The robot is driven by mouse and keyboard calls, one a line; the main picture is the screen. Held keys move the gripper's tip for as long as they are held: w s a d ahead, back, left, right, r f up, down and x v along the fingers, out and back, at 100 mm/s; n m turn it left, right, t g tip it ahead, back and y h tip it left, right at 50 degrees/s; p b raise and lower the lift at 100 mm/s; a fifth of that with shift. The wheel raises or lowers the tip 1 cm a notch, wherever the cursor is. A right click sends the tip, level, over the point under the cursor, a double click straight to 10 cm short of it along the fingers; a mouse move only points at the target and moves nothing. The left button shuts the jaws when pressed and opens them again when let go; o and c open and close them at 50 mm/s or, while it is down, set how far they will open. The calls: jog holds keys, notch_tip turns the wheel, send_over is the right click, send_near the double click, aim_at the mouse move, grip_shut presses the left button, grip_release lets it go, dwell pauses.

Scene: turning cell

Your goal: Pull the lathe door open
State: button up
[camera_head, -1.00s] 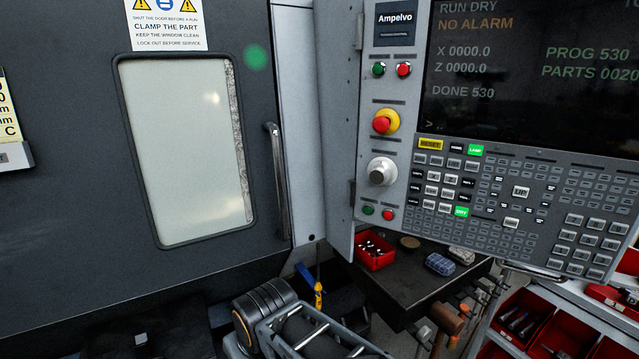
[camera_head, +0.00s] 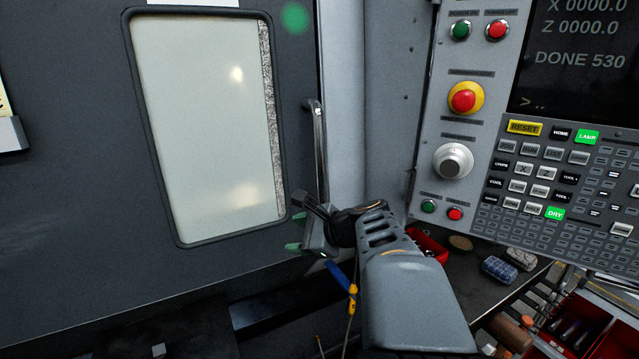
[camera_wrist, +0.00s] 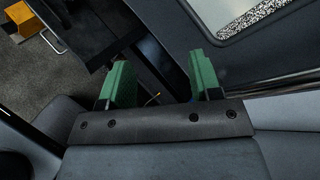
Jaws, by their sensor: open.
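The lathe door (camera_head: 80,190) is a dark grey panel on the left of the head view and appears closed against the light grey frame. Its pale window (camera_head: 205,120) has a dark rim. The upright metal bar handle (camera_head: 319,150) is near the door's right edge. My gripper (camera_head: 296,231) is at the handle's lower end, with its green-tipped fingers apart, pointing left. I cannot tell whether it touches the handle. In the wrist view the two green fingers (camera_wrist: 160,78) stand wide apart with no handle visible between them.
The control panel (camera_head: 453,160) with a red stop button stands to the right of the door. Below it a dark bench (camera_head: 475,300) holds a red bin (camera_head: 428,246) and small boxes. A blue and yellow tool (camera_head: 341,277) hangs below my gripper.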

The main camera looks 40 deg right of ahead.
aim_at(325, 176)
jog(key=d+r+m+t+h+b, duration=0.1)
jog(key=d+r+m+t+h, duration=0.15)
jog(key=d+m, duration=0.45)
jog(key=d+r+m+t+h, duration=0.2)
jog(key=d+r+m+t, duration=0.15)
jog(key=d, duration=0.45)
jog(key=shift+m+t, duration=0.3)
jog(key=shift+m, duration=0.25)
jog(key=w+p, duration=0.2)
jog(key=w, duration=0.9)
jog(key=shift+w+f, duration=0.15)
jog(key=shift+w, duration=0.75)
jog(key=shift+c, duration=0.3)
grip_shut()
